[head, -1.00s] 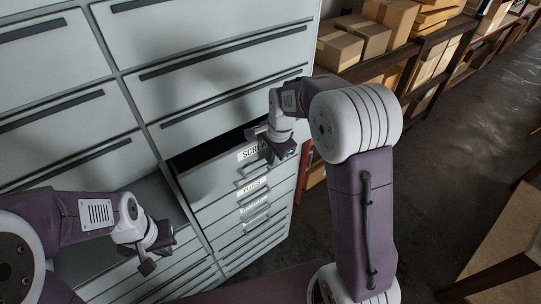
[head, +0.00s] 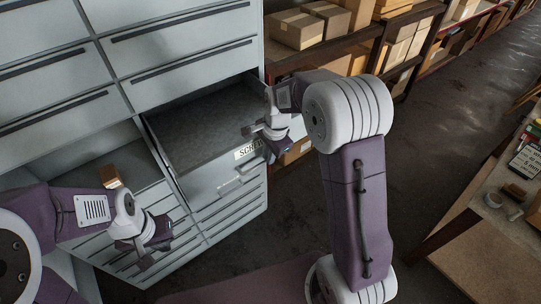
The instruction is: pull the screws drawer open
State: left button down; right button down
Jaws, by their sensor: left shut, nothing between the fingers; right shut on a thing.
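The screws drawer (head: 206,130) stands pulled out of the grey cabinet, with its dark, empty-looking inside showing. Its front carries a label (head: 246,152) reading "SCR", the rest hidden by my gripper. My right gripper (head: 272,140) is at the right part of this drawer's front, shut on its handle, which is mostly hidden behind the fingers. My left gripper (head: 146,250) is shut and empty, in front of the lower left drawers and apart from them.
More closed drawers (head: 190,75) fill the cabinet above. A small brown box (head: 110,176) sits in an open bay at left. Shelves with cardboard boxes (head: 297,30) stand behind. A table with small items (head: 490,200) is at right. The floor between is clear.

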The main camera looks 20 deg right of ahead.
jog(key=shift+w+a+r, duration=0.1)
jog(key=shift+w, duration=0.25)
jog(key=c, duration=1.5)
grip_release()
jog(key=shift+s, duration=0.15)
jog(key=shift+r, duration=0.15)
notch_tip(320, 180, up, 9)
jog(key=s+b, duration=0.1)
jog(key=b, duration=0.1)
jog(key=shift+s+d+f, duration=0.2)
jog(key=shift+s+d, duration=0.1)
jog(key=shift+s, duration=0.1)
jog(key=shift+w, duration=0.1)
